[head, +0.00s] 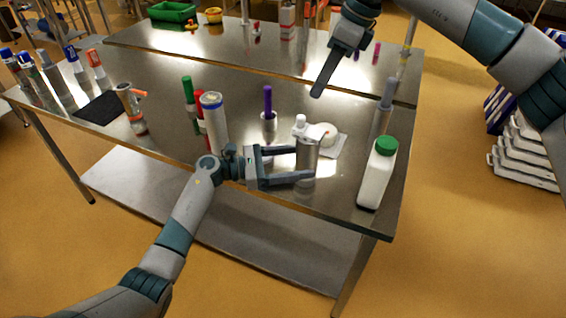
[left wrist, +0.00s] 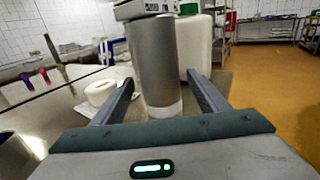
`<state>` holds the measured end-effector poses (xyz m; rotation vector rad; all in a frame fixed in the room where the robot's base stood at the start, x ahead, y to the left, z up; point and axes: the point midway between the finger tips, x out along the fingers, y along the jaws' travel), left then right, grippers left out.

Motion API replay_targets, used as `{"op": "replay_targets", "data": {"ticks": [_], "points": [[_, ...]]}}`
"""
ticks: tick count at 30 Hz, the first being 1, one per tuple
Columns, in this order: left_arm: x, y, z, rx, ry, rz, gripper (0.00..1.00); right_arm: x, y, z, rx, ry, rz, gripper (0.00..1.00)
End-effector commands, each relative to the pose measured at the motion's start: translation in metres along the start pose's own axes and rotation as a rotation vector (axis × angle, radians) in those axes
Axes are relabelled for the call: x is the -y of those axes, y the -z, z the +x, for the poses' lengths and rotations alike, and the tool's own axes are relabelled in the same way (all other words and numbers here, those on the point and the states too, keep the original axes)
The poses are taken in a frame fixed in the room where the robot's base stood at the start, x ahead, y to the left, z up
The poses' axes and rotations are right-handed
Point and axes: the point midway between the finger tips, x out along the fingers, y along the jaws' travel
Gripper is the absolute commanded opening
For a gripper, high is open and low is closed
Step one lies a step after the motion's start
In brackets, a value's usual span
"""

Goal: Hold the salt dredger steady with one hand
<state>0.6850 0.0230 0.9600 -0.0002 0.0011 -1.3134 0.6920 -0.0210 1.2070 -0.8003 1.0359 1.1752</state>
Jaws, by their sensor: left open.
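A steel cylinder (head: 307,152), which looks like the salt dredger, stands upright near the front edge of the steel table. In the left wrist view, the same dredger (left wrist: 154,62) is large, with a pale band at its foot and its top cut off by the frame. My left gripper (head: 306,165) is open, low over the table, with its fingers reaching on either side of the dredger. I cannot tell whether either finger touches it. My right gripper (head: 334,70) hangs above the back of the table, apart from the dredger; its finger gap is not clear.
A white bottle with a green cap (head: 376,178) stands right of the dredger. A white round piece (head: 324,133) lies on a white board behind it. A tall pale cylinder (head: 213,125) and a purple-handled tool (head: 268,103) stand to the left. A dark mat (head: 98,109) lies further left.

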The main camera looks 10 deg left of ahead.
Motion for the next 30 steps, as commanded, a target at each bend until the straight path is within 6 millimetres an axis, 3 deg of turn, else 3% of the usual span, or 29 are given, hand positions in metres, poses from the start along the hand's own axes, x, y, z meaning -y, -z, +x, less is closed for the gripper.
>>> {"op": "replay_targets", "data": {"ticks": [6, 16, 23, 30], "points": [[0.000, -0.001, 0.014, 0.001, 0.000, 0.001, 0.68, 0.000, 0.000, 0.000, 0.000, 0.000, 0.000, 0.31], [0.000, 0.000, 0.015, 0.000, 0.000, 0.001, 0.68, 0.000, 0.000, 0.000, 0.000, 0.000, 0.000, 0.31], [0.000, 0.000, 0.015, 0.000, 0.000, 0.001, 0.14, 0.000, 0.000, 0.000, 0.000, 0.000, 0.000, 0.31], [0.000, 0.000, 0.015, 0.000, 0.000, 0.000, 0.14, 0.000, 0.000, 0.000, 0.001, -0.001, 0.000, 0.35]]}}
